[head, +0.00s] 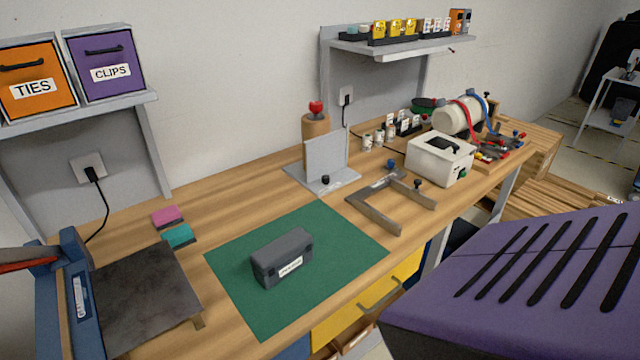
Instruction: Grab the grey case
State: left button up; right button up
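The grey case (282,257) is a dark grey box with a white label on its front side. It lies on the green mat (340,238) on the wooden workbench, a little left of the mat's middle. Its top and front are in plain sight and nothing covers it. Neither of my grippers shows in the head view.
A purple slotted cover (540,275) fills the lower right, in front of the bench. A dark slab (148,290) beside a blue frame lies left of the mat. A metal clamp frame (375,208) and white box (440,158) stand to the right. The mat around the case is clear.

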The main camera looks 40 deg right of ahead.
aim_at(273, 263)
jog(key=z, duration=1.15)
jog(key=l+u, duration=0.1)
jog(key=l, duration=0.15)
